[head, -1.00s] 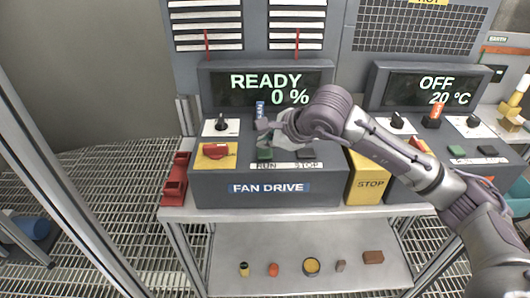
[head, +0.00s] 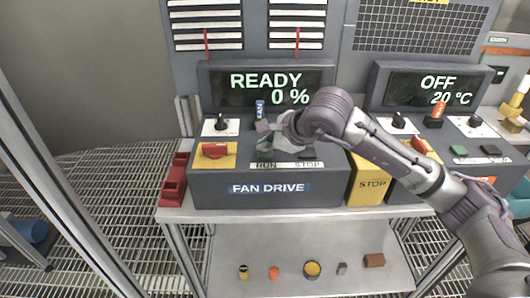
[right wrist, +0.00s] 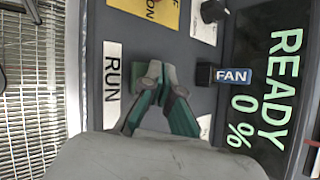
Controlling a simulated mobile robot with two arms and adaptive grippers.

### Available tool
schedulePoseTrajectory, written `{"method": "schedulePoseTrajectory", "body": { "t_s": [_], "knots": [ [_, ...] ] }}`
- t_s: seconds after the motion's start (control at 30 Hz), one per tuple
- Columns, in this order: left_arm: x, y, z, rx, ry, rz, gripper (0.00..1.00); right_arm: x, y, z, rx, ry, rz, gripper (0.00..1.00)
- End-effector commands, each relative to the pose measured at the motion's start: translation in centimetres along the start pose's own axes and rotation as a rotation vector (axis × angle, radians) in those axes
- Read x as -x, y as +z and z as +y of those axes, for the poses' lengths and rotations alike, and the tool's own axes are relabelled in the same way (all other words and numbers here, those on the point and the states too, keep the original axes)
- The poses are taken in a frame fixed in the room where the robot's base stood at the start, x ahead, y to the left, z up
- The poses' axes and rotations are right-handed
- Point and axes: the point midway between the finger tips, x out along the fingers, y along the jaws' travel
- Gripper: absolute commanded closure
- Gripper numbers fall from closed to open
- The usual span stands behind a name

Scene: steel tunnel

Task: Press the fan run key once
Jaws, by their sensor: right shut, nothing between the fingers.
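The fan drive box (head: 215,187) carries a green RUN key (head: 263,156), with a dark STOP key (head: 306,154) to its right. In the right wrist view the green run key (right wrist: 137,82) shows beside the RUN label, partly hidden behind my fingertips. My right gripper (head: 266,146) is shut and empty, its tips right at the run key; it also shows in the right wrist view (right wrist: 154,72). I cannot tell whether the tips touch the key. The fan display (head: 266,88) reads READY 0 %. My left gripper is out of view.
A red switch on a yellow plate (head: 214,150) and a black knob (head: 221,124) sit left of the keys. A blue FAN tag (head: 260,110) stands behind. A yellow STOP box (head: 369,184) and a second panel reading OFF (head: 432,90) are to the right.

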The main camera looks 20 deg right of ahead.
Motion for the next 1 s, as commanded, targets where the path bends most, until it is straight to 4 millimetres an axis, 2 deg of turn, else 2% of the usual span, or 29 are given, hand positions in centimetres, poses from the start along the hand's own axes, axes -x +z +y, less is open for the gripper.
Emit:
{"method": "schedulePoseTrajectory", "body": {
  "t_s": [1.0],
  "knots": [
    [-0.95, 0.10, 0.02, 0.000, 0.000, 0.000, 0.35, -0.54, -0.40, 0.41, 0.000, 0.001, 0.001, 1.00]
  ]
}}
